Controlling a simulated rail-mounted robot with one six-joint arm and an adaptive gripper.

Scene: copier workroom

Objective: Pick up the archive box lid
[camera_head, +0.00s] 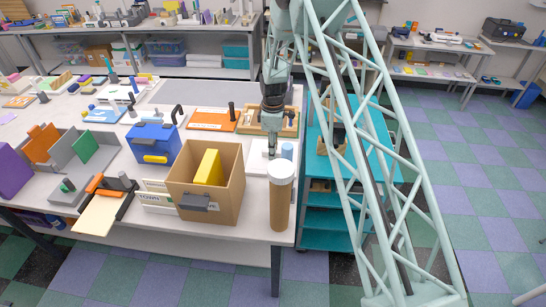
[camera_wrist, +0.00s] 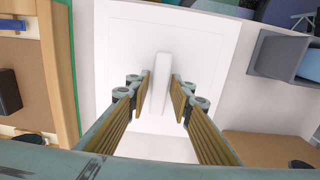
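The archive box lid (camera_head: 258,160) is a flat white panel lying on the worktable, behind the cardboard archive box (camera_head: 228,170). In the wrist view the lid (camera_wrist: 120,60) fills the middle, with a raised white bar handle (camera_wrist: 161,85) running along it. My gripper (camera_head: 271,152) is directly above the lid in the head view. In the wrist view my gripper (camera_wrist: 161,92) is open, with one ribbed finger on each side of the handle and a gap to both. I cannot tell how far the fingertips are above the lid. My gripper partly hides the lid in the head view.
The open archive box holds a yellow folder (camera_head: 208,167). A tall brown tube (camera_head: 280,200) stands at the table's front right corner. A wooden-edged tray (camera_head: 284,124) lies behind the lid, and a blue case (camera_head: 152,140) stands to the left.

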